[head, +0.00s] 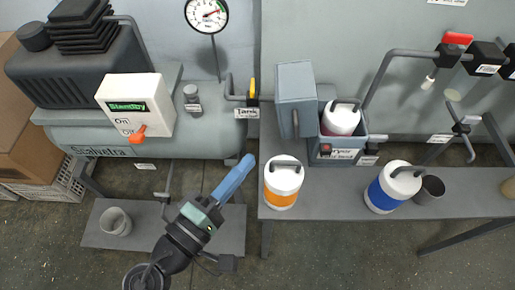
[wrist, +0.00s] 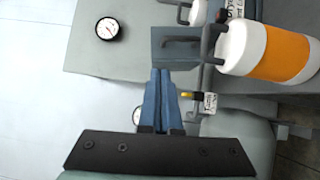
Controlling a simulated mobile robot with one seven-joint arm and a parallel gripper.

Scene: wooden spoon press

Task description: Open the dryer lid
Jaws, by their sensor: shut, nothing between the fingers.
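The dryer (head: 345,152) is a grey box with a label on its front, standing on the bench. Its grey lid (head: 296,82) with a dark bar handle stands raised at the box's left side, and a white-topped bottle (head: 340,121) shows inside the box. In the wrist view the lid (wrist: 158,48) lies just beyond my fingertips. My gripper (head: 246,163) has its blue fingers together and empty, left of and nearer than the lid. The fingers also show shut in the wrist view (wrist: 160,74). They look apart from the lid in the head view.
An orange-banded bottle (head: 282,188) stands on the bench (head: 330,205) right of my gripper. A blue-banded bottle (head: 386,192) and a dark cup (head: 430,187) stand farther right. A compressor tank (head: 150,142) with a switch box (head: 137,103) is at left.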

